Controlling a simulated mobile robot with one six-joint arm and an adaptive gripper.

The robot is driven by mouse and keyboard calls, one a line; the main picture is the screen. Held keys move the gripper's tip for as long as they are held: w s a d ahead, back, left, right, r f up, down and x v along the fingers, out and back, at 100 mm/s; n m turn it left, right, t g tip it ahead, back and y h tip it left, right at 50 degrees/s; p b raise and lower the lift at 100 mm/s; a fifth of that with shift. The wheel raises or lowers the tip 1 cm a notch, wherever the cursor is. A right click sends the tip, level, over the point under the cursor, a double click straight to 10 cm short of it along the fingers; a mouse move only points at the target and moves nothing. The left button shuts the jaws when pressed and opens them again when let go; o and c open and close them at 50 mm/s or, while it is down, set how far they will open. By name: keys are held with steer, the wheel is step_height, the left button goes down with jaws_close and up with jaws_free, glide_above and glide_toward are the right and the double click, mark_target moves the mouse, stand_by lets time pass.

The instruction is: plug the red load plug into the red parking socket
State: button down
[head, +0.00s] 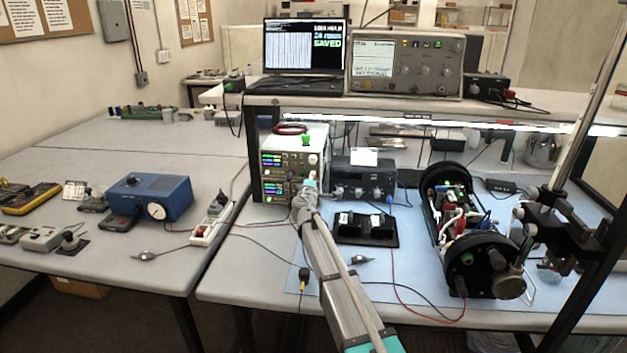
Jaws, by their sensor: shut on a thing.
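My gripper (307,187) is at the front of the stacked power supply (290,158), near its lower right side. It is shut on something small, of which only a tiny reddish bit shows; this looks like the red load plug. My arm and fingers hide most of it, and I cannot tell whether it touches the panel. I cannot pick out the red parking socket. A black holder (366,240) with two dark blocks lies on the blue mat to the right of my arm.
The opened black cylinder (470,275) with wiring stands at right, beside a metal stand (560,205). A thin red lead (395,280) crosses the mat (420,225). A dark instrument (362,180) stands right of the power supply. A shelf (420,108) overhangs the back. A blue box (150,198) is at left.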

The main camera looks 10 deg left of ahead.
steer(key=shift+s, duration=0.1)
steer(key=shift+s+a, duration=0.1)
steer(key=shift+s, duration=2.5)
steer(key=shift+s, duration=0.3)
step_height(320, 180, up, 6)
steer(key=p, duration=0.5)
steer(key=shift+f+p, duration=0.15)
steer(key=shift+p, duration=0.25)
